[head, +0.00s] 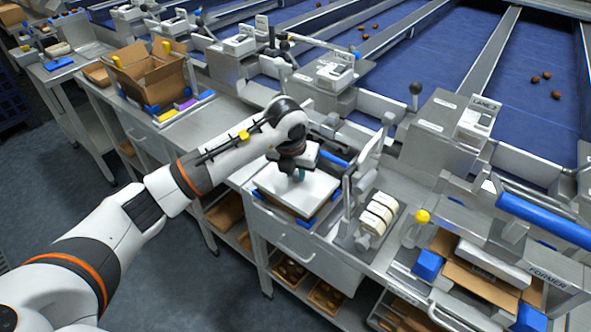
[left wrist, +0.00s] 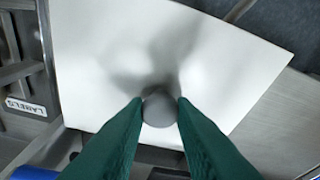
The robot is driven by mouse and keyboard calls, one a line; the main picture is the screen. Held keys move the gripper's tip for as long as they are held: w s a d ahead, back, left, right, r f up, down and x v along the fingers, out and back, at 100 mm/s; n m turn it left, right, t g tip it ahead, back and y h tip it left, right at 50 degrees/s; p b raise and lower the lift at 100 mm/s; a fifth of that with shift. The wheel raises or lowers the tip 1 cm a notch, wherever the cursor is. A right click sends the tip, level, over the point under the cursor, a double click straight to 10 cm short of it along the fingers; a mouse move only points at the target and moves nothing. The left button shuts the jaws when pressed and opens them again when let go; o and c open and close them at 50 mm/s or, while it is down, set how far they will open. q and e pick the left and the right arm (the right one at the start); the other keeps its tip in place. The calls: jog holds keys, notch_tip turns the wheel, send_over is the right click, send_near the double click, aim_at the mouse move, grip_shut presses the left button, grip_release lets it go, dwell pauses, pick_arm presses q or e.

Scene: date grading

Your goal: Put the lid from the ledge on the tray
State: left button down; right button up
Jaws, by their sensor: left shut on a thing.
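The lid (head: 318,190) is a flat white panel above the blue-cornered stand on the middle bench. My left gripper (head: 298,174) is over its middle. In the left wrist view the lid (left wrist: 100,45) fills most of the picture, and the two dark green fingers (left wrist: 159,112) are shut on its round grey knob (left wrist: 159,106). The tray is mostly hidden beneath the lid. I cannot tell whether the lid touches it. My right gripper is not in view.
Blue corner pieces (head: 308,223) show below the lid. A metal post fixture (head: 348,200) and a holder with white rolls (head: 378,213) stand close on its right. An open cardboard box (head: 150,75) is at the back left. Blue conveyor lanes (head: 400,75) run behind.

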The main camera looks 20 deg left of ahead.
pick_arm(q)
jog(key=shift+f+b, duration=0.5)
jog(key=shift+f, duration=0.1)
dwell(0.3)
jog(key=c, duration=0.7)
grip_release()
jog(key=shift+r+p, duration=2)
jog(key=shift+r, duration=1.55)
